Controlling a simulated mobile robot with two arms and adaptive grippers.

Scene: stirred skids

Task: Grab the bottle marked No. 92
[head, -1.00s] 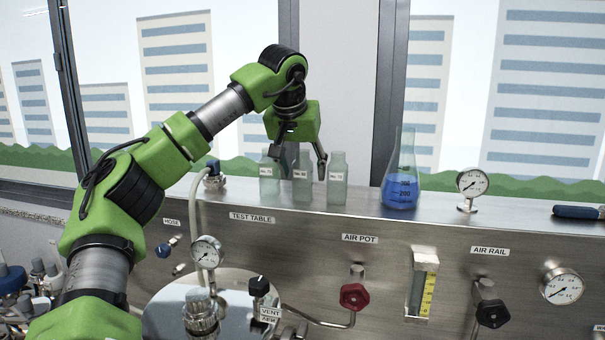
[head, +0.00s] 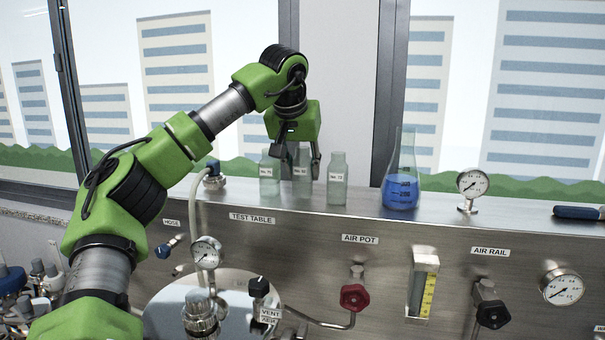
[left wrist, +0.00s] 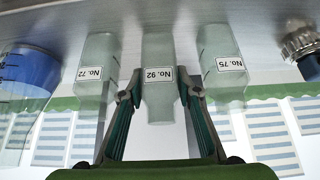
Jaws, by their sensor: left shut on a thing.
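Three clear glass bottles stand in a row on the steel ledge (head: 350,208). The middle bottle (head: 302,181) carries the label No. 92, which reads clearly in the left wrist view (left wrist: 158,100). The bottle marked No. 75 (head: 269,187) is left of it in the head view, and the bottle marked No. 72 (head: 337,187) is right of it. My left gripper (left wrist: 159,92) is shut on the No. 92 bottle, a finger on each side of its upper part. The bottle's top is partly hidden by the gripper in the head view. My right gripper is out of view.
A flask of blue liquid (head: 401,185) stands right of the bottles. A gauge (head: 468,190) is farther right, and a hose fitting (head: 214,172) is at left. Valves and gauges stick out from the panel front below.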

